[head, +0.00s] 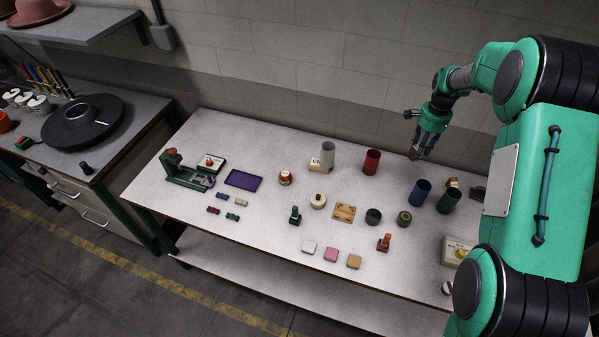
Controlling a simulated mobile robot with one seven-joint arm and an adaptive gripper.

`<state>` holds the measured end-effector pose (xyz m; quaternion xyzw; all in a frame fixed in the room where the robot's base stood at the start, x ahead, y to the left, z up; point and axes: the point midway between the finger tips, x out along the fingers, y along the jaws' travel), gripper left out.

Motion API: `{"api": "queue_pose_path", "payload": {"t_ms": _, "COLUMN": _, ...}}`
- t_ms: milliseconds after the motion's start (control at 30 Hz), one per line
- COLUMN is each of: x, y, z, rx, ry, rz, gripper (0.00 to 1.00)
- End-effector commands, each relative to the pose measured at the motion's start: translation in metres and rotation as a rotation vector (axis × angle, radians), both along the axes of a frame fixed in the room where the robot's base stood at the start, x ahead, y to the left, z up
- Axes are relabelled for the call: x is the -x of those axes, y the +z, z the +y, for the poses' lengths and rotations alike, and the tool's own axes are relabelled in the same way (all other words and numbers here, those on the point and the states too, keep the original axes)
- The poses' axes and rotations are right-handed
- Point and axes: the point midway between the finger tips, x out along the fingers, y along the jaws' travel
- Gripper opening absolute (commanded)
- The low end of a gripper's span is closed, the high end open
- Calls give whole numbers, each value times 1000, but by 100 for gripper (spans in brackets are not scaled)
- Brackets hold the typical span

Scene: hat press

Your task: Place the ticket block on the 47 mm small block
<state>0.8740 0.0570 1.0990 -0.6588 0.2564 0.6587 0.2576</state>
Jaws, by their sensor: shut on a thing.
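My gripper (416,150) is above the back right part of the white table, pointing down. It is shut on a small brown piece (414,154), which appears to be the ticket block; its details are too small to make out. The piece is held in the air, apart from the table. I cannot tell for sure which thing is the 47 mm small block. Candidates are a round cream block (318,201) at mid table, a round brown block with a pale band (285,178) to its left, and a dark round block (373,216) to its right.
A wooden plate (344,212) lies at mid table, with white, pink and tan pads (331,254) in front.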

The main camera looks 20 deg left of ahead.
Motion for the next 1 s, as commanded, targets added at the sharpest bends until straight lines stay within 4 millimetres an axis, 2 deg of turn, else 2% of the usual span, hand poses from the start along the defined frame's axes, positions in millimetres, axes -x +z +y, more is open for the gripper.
{"api": "queue_pose_path", "payload": {"t_ms": 33, "x": -2, "y": 2, "z": 24, "rx": 0, "ry": 34, "rz": -1, "gripper": 9}}
{"api": "queue_pose_path", "payload": {"t_ms": 100, "x": -2, "y": 1, "z": 52, "rx": -1, "ry": 76, "rz": -1, "gripper": 9}}
{"api": "queue_pose_path", "payload": {"t_ms": 467, "x": 11, "y": 1, "z": 200, "rx": 0, "ry": 297, "rz": 0, "gripper": 9}}
{"api": "queue_pose_path", "payload": {"t_ms": 767, "x": 41, "y": -1, "z": 320, "rx": -1, "ry": 476, "rz": -1, "gripper": 9}}
{"api": "queue_pose_path", "payload": {"t_ms": 1000, "x": 77, "y": -2, "z": 410, "rx": -2, "ry": 614, "rz": 0, "gripper": 9}}
